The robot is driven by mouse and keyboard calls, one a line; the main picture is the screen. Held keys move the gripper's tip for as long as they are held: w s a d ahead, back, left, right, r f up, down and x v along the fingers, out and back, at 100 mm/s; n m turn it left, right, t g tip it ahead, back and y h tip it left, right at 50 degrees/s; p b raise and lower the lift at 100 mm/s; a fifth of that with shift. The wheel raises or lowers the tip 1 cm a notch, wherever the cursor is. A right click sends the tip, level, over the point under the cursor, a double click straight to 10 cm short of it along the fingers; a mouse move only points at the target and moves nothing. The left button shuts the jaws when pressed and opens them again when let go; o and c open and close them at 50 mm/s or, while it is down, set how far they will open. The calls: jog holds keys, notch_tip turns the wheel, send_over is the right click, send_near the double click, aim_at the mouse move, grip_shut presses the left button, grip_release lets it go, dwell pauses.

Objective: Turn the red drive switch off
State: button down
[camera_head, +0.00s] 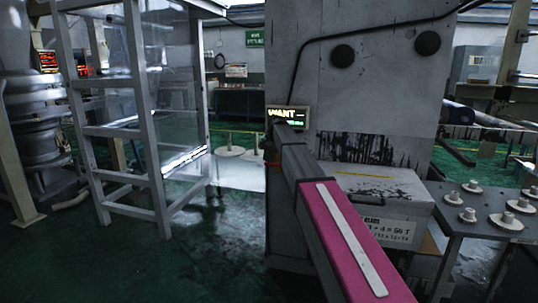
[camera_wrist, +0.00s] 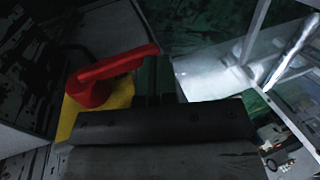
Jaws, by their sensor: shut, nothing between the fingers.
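The red drive switch (camera_wrist: 108,76) is a red lever handle on a yellow plate (camera_wrist: 118,100), left of centre in the wrist view. Its handle points to the right and slightly up in that picture. My gripper (camera_wrist: 159,65) is shut and empty, its dark fingers just right of the handle's end. I cannot tell whether they touch it. In the head view my gripper (camera_head: 270,150) is a small dark shape at the left edge of the grey cabinet (camera_head: 390,90). The switch is mostly hidden there.
A lit display (camera_head: 287,114) sits on the cabinet above my arm. A white box (camera_head: 375,197) and a dark table (camera_head: 480,225) with several pale discs stand to the right. A grey metal frame (camera_head: 152,125) stands to the left. The green floor between is clear.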

jog(key=shift+w+a+f, duration=0.1)
jog(key=shift+a+f, duration=0.1)
jog(key=shift+f, duration=0.3)
jog(key=shift+f, duration=0.15)
dwell(0.3)
jog(key=shift+r, duration=0.4)
notch_tip(320, 180, up, 3)
jog(key=shift+w, duration=0.1)
jog(key=w+a+r, duration=0.2)
jog(key=a+r, duration=0.4)
jog(key=r, duration=0.1)
jog(key=shift+a+r, duration=0.3)
jog(key=shift+a, duration=0.05)
